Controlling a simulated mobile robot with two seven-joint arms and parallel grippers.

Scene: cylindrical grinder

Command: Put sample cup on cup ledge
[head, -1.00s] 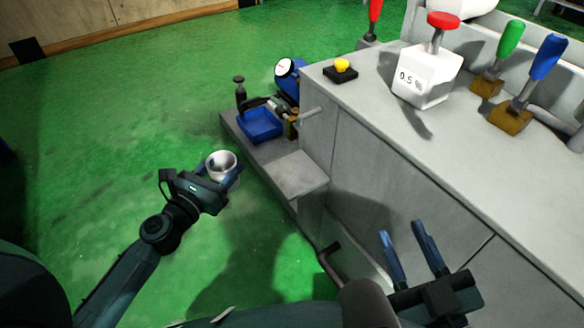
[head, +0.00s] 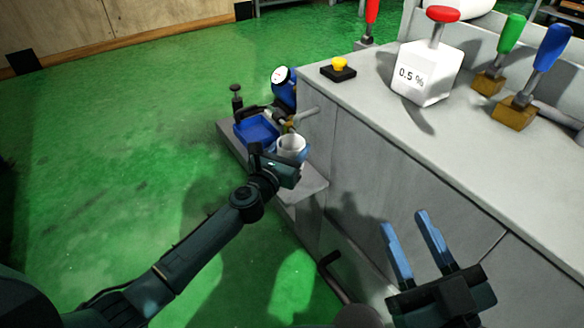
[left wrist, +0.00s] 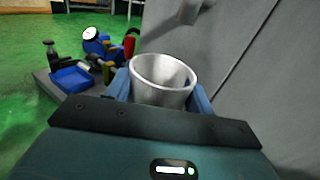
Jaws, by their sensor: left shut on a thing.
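The sample cup (head: 291,146) is a white-grey, open-topped cup, held upright. My left gripper (head: 288,158) is shut on it, with blue fingers on both sides of the cup. The cup also shows in the left wrist view (left wrist: 163,80), its mouth facing up. In the head view the cup appears over the grey ledge (head: 306,188) at the machine's side; I cannot tell whether it touches the ledge. My right gripper (head: 410,243) is open and empty, in front of the machine's side panel.
A blue tray (head: 256,131), a dark-knobbed post (head: 236,98) and a blue gauge (head: 284,84) stand beyond the cup. The grey machine top (head: 400,125) carries a white 0.5 % block (head: 427,75), a yellow button (head: 340,65) and coloured levers. Green floor lies open at left.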

